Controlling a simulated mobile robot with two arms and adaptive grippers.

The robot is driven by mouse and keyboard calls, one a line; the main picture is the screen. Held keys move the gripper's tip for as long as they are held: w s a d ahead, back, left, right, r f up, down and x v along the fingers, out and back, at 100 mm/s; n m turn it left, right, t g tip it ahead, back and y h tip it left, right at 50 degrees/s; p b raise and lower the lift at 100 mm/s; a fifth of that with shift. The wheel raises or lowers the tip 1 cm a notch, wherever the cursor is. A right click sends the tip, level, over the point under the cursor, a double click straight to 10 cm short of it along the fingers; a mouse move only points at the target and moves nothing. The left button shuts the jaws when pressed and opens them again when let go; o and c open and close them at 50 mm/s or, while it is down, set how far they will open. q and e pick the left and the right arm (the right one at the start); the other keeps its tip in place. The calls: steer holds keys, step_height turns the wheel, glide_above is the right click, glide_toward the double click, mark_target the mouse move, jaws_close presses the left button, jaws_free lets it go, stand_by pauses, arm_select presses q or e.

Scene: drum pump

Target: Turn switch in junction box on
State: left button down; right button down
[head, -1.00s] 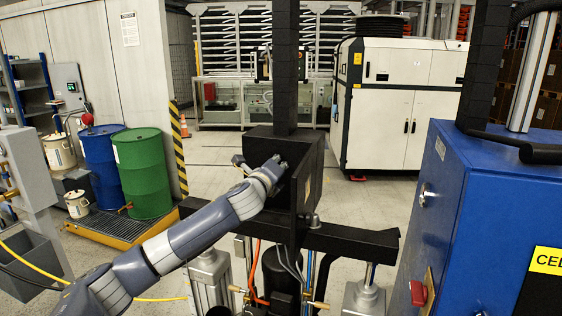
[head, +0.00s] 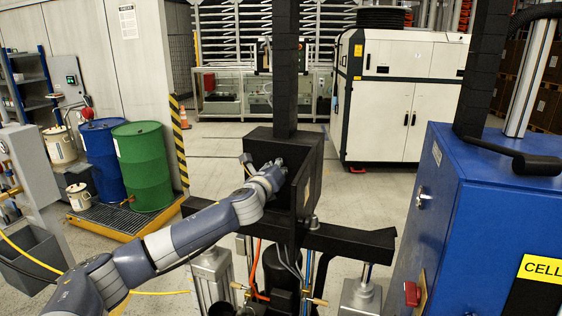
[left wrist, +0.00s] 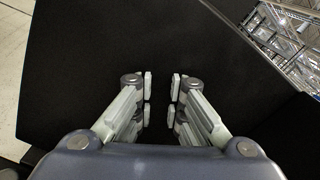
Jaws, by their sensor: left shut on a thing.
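A black box (head: 258,145) stands mid-view in the head view, on a black post above a black crossbeam. A black panel (head: 309,188) juts toward me from its right side; I take the box to be the junction box. My left gripper (head: 279,164) reaches the box front beside the panel. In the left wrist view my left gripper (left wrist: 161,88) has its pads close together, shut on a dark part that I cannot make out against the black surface. No switch can be told apart there. My right gripper is not in view.
A blue cabinet (head: 490,200) with a red knob stands at the right. Blue (head: 102,160) and green (head: 143,165) drums stand on a yellow-edged pallet at the left. A white machine (head: 395,95) is behind. Cylinders and hoses lie below the crossbeam (head: 350,240).

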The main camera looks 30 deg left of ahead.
arm_select(q)
steer(key=shift+f, duration=0.1)
steer(key=shift+m+p, duration=1.25)
steer(key=shift+m, duration=1.75)
steer(key=c, duration=1.5)
jaws_free()
steer(key=shift+s, duration=0.15)
